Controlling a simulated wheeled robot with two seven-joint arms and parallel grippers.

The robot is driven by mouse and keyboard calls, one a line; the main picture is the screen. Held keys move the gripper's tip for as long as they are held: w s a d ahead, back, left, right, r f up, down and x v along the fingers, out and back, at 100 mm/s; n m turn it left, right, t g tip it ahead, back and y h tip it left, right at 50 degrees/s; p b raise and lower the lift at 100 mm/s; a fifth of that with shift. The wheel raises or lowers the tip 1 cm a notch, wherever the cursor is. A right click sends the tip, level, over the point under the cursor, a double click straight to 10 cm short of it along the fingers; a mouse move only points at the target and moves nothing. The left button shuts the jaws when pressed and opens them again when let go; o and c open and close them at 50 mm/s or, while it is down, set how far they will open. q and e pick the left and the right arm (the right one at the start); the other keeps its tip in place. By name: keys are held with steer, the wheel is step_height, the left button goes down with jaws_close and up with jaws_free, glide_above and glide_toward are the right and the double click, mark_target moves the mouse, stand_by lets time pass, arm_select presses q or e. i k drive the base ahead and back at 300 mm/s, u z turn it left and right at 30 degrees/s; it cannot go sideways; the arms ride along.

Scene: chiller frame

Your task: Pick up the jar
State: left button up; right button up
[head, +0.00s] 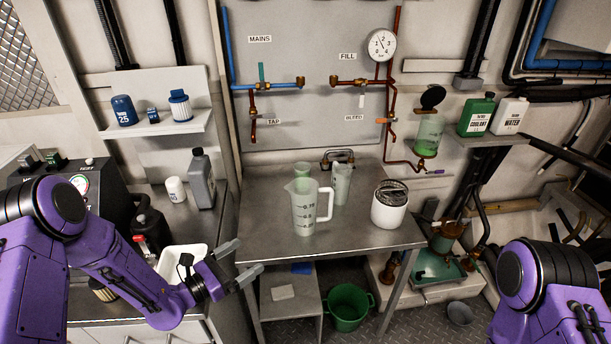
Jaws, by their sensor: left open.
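A translucent graduated jar with a handle (303,213) stands upright near the front of the steel bench (258,240). A smaller clear container (342,185) stands behind it to the right, and another (302,170) is partly hidden behind it. A white tub with a dark, grated-looking top (389,205) stands at the bench's right. My left gripper (242,262) is open and empty, off the bench's front left corner and apart from the jar. My right arm shows at the lower right; its gripper is out of the picture.
A white tray (181,262), a grey bottle (202,180) and a white bottle (176,189) are on the left counter. Pipes and a gauge (382,45) are on the back panel. A green bucket (348,307) is under the bench. The bench's front left is clear.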

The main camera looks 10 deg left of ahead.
mark_target(300, 169)
steer(key=i, duration=1.35)
